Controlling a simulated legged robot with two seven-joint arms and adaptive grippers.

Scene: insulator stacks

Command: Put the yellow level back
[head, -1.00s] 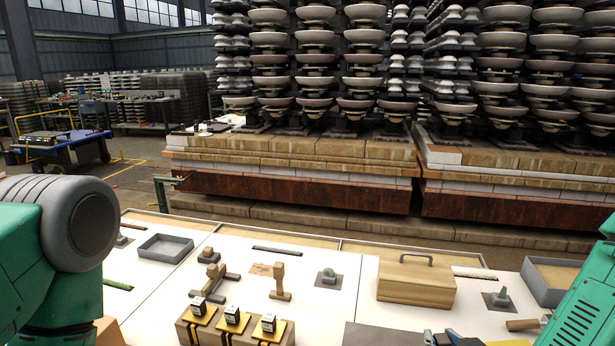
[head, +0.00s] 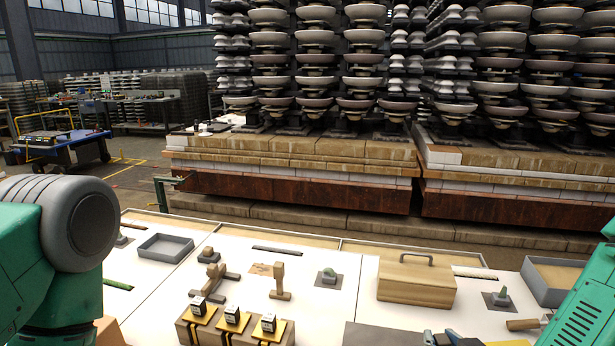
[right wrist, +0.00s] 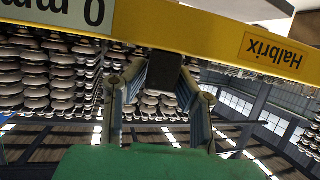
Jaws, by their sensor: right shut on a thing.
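The yellow level (right wrist: 215,38) spans the top of the right wrist view, slightly tilted. In the head view only dark parts of what seems to be my right gripper (head: 445,339) show at the bottom edge; I cannot make out the level there for certain. My left gripper is not in view.
The white worktop (head: 330,310) holds a grey tray (head: 165,247), a wooden box with a handle (head: 417,280), a wooden block with dark-topped pieces (head: 232,330) and small tools. Another grey tray (head: 545,290) stands at the right. Insulator stacks (head: 350,60) rise behind.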

